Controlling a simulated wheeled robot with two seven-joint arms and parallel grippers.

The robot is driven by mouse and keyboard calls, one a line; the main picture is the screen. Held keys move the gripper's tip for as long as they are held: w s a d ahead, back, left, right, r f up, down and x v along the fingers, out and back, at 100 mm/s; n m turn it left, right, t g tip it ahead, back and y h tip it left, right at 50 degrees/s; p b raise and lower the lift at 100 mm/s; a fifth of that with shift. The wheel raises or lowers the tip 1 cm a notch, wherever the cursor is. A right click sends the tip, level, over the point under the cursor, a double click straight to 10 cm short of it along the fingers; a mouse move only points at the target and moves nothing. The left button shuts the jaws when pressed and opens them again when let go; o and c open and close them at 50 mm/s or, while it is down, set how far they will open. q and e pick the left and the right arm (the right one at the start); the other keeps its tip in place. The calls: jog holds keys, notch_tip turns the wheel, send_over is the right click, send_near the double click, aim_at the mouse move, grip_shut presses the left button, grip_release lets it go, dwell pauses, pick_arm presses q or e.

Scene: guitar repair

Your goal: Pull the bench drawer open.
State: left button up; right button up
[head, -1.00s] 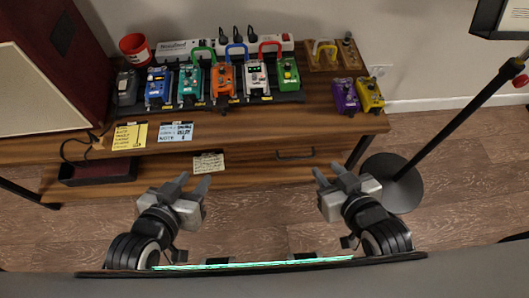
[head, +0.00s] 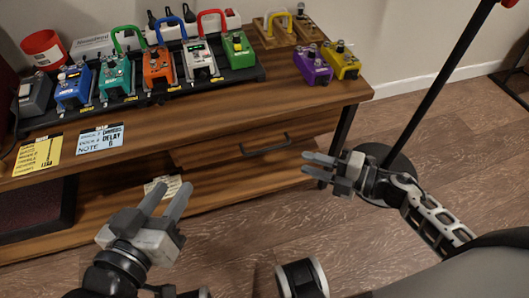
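The bench drawer (head: 225,147) is a wooden front under the right part of the bench top and looks shut. Its dark bar handle (head: 265,144) sits near the middle of the front. My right gripper (head: 312,164) is open and empty, just right of the drawer and in front of the bench's right end, its fingers pointing left. My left gripper (head: 166,200) is open and empty in front of the lower shelf, its fingers pointing up and right. Neither gripper touches the handle.
The wooden bench (head: 190,115) carries a row of coloured pedals on a dark board. A purple pedal (head: 313,64) and a yellow pedal (head: 341,60) stand near its right edge. A black stand pole (head: 425,90) rises at the right. The floor in front is clear.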

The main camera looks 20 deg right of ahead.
aim_at(264, 149)
jog(key=b+x, duration=0.2)
jog(key=x, duration=1)
jog(key=shift+w+a+f, duration=0.15)
jog(key=shift+w+a, duration=0.1)
pick_arm(q)
jog(key=shift+w+d+r+n+t+h, duration=0.1)
jog(key=shift+d+r+n+t+h, duration=0.2)
jog(key=shift+d+n+h, duration=0.15)
jog(key=shift+r, duration=0.1)
pick_arm(e)
grip_shut()
